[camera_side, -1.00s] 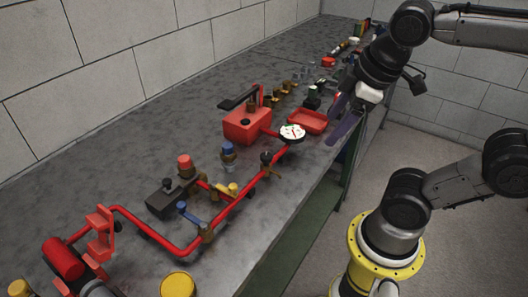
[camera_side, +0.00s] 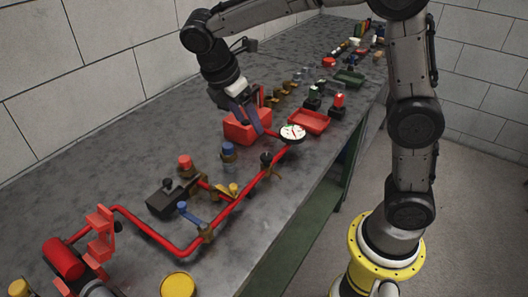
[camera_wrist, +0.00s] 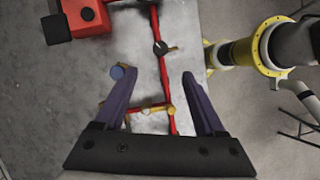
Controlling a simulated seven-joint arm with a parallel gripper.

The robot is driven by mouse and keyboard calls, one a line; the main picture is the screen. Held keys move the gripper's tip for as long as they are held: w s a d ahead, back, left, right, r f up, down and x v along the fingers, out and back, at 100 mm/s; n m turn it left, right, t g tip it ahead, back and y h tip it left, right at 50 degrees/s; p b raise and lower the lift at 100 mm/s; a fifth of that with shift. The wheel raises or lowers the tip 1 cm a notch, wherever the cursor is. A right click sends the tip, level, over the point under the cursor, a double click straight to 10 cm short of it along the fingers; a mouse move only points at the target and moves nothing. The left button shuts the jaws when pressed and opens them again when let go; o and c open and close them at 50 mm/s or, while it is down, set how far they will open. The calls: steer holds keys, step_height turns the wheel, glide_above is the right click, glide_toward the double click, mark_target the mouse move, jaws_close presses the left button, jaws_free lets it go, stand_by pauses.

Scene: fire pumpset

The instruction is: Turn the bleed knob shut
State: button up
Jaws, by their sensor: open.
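A red pipe run (camera_side: 240,200) with knobs and valves lies on the bench; I cannot tell for sure which is the bleed knob. A small black knob (camera_side: 266,157) with a brass lever is on the pipe near the gauge, also in the wrist view (camera_wrist: 160,47). A blue-capped knob (camera_side: 228,148) stands left of it, also in the wrist view (camera_wrist: 117,72). A yellow knob (camera_side: 233,188) is on a side branch. My gripper (camera_wrist: 159,74) is open and empty, pointing down.
The red box (camera_side: 236,129), white gauge (camera_side: 293,133) and red tray (camera_side: 309,121) are close by. A red-capped fitting (camera_side: 185,161), black block (camera_side: 165,199) and blue lever (camera_side: 187,213) crowd the pipe farther left. Bare bench lies behind, towards the wall.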

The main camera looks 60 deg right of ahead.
mark_target(266, 156)
steer(key=x, duration=1.3)
steer(key=shift+s+f, duration=0.1)
steer(key=shift+f, duration=0.25)
jaws_close()
